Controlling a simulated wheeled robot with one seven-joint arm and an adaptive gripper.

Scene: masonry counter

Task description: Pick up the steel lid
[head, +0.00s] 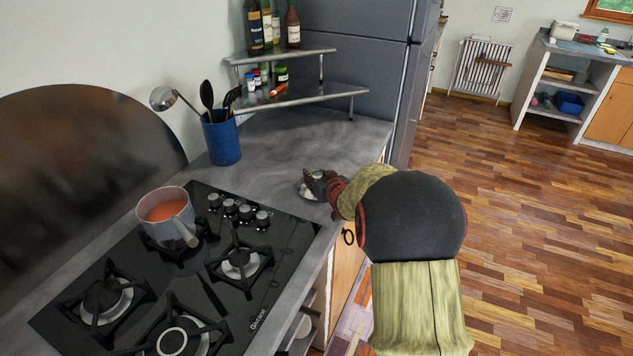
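The steel lid (303,191) lies on the grey counter (290,150), near its front edge and just right of the hob. Only a small, shiny part of its left side shows; my gripper hides the rest. My gripper (316,183) is right over the lid, reaching in from the right. Its fingers are small and dark here, so I cannot tell whether they are open or shut, or whether they touch the lid.
A saucepan (165,213) with red contents stands on the black gas hob (215,270), handle toward the front. A blue utensil holder (222,138) stands behind, left of a steel corner shelf (300,95) with bottles and jars. The counter behind my gripper is clear.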

